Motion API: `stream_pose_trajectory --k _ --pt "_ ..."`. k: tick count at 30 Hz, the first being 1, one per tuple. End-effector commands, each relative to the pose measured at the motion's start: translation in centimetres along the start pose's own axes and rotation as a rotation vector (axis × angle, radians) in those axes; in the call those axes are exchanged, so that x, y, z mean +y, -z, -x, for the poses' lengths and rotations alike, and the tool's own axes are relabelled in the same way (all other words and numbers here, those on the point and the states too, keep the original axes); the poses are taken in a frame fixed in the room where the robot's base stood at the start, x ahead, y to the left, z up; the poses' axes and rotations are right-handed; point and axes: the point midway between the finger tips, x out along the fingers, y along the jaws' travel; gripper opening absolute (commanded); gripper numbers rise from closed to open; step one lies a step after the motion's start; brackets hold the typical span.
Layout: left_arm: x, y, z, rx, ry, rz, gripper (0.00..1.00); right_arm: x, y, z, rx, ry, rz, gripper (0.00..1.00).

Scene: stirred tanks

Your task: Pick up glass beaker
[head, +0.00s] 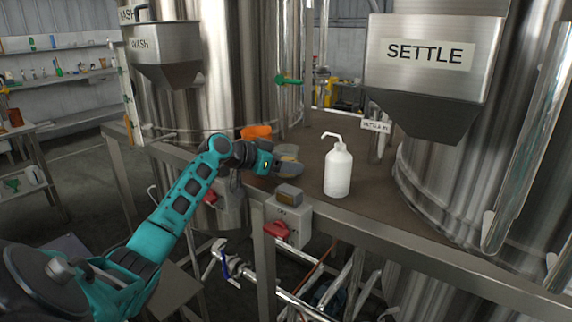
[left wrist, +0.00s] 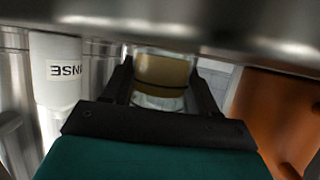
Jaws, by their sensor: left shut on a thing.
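The glass beaker (head: 287,152) is on the left part of the brown platform, partly hidden behind my left gripper (head: 293,168). In the left wrist view the beaker (left wrist: 160,75) sits between the two dark fingers, with yellowish-brown contents and clear glass below. My left gripper (left wrist: 160,95) is shut on it. I cannot tell whether the beaker touches the platform. My right gripper is not in view.
A white squeeze bottle (head: 338,172) stands right of the beaker. An orange container (head: 257,132) is behind my gripper. A grey box (head: 288,215) is on the front rail (head: 400,246). Steel tanks and the SETTLE hopper (head: 431,70) rise around the platform.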

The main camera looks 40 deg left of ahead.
Motion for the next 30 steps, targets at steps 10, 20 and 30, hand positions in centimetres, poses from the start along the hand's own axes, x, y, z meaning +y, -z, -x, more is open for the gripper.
stream_pose_trajectory --k 10,20,30 --pt "-0.1 4.7 1.9 0.006 0.002 -0.007 0.25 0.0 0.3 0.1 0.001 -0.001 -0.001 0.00" --pt "0.0 12.7 5.2 0.006 0.002 -0.004 0.25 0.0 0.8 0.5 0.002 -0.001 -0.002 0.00" --pt "0.0 17.4 7.2 0.003 0.001 -0.001 0.25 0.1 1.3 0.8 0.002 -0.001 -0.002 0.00"
